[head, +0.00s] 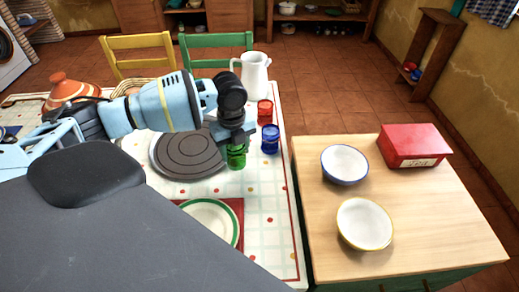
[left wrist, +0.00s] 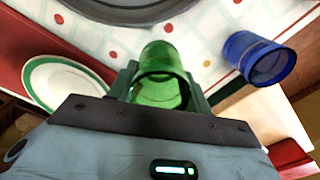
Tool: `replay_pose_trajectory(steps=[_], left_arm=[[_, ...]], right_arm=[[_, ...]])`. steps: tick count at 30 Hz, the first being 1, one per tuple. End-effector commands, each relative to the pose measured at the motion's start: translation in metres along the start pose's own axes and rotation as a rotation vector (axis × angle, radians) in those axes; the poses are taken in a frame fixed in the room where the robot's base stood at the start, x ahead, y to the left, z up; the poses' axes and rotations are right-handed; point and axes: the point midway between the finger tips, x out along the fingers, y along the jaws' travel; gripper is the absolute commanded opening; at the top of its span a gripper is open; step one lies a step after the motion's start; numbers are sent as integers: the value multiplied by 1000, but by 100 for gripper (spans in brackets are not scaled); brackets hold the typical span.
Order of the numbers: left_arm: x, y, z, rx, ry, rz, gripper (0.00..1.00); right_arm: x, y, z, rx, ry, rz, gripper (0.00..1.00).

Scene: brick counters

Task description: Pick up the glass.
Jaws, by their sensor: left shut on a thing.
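A green glass (head: 236,160) stands at the right part of the table, beside a round grey board. My left gripper (head: 237,142) is over it from above, shut on its upper part. In the left wrist view the green glass (left wrist: 162,78) is between the two fingers (left wrist: 160,88). A blue glass (head: 270,139) and a red glass (head: 265,112) stand just to the right, apart from the gripper. The blue glass also shows in the left wrist view (left wrist: 260,60). I cannot tell whether the green glass touches the table. My right gripper is not in view.
The round grey board (head: 172,160) lies left of the green glass. A white pitcher (head: 254,75) stands behind, and a green-rimmed plate (head: 212,222) lies in front. The wooden counter at right holds two bowls (head: 345,164) (head: 364,224) and a red box (head: 413,145).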

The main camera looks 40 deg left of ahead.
Motion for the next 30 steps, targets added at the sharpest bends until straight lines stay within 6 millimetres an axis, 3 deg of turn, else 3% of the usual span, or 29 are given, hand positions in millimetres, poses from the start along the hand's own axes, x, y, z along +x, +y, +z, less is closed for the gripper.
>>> replay_pose_trajectory(steps=[3,10,30], left_arm=[[-1,19,14,-2,-1,2,23],[-4,38,28,0,0,1,23],[-8,38,23,-46,0,-2,23]], right_arm=[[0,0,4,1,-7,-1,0],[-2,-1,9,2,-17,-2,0],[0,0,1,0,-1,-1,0]])
